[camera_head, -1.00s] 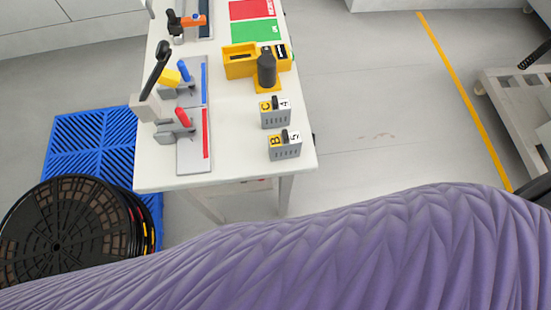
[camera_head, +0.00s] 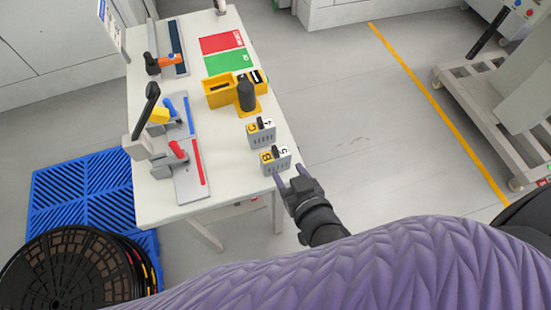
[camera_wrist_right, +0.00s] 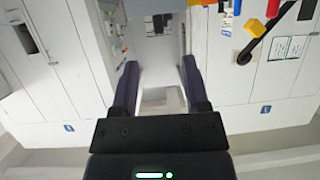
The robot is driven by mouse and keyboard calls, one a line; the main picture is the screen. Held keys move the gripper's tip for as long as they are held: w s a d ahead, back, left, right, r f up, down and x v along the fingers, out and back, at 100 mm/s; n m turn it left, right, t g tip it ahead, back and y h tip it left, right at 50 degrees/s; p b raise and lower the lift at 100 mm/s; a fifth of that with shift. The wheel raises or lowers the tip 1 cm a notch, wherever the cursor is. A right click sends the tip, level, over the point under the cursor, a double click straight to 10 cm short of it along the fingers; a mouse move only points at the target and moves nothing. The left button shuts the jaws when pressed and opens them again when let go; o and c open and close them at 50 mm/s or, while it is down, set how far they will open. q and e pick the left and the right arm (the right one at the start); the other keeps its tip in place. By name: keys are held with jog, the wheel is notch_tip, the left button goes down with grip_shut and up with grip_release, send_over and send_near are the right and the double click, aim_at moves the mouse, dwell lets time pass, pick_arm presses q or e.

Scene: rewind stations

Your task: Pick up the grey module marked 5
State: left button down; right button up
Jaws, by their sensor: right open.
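The grey module marked 5 (camera_head: 276,161) stands on the white table (camera_head: 225,190) near its front right corner. It has a yellow patch marked B, a white patch marked 5 and a black part on top. My right gripper (camera_head: 288,177) is open and empty, just in front of and to the right of this module at the table's edge. In the right wrist view its two fingers (camera_wrist_right: 158,85) are apart with nothing between them. I cannot make out the module there. My left gripper is not in view.
A similar grey module marked 4 (camera_head: 261,133) stands right behind it. A yellow holder with a dark cylinder (camera_head: 247,97) is farther back. Clamp fixtures (camera_head: 180,158) stand on the left of the table. Blue pallet (camera_head: 80,180) and black reels (camera_head: 70,265) are on the floor at left.

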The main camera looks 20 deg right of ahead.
aim_at(278, 154)
jog(key=b+x, duration=0.1)
jog(key=x, duration=0.7)
jog(key=shift+f, duration=0.1)
jog(key=c, duration=0.7)
grip_shut()
dwell(0.3)
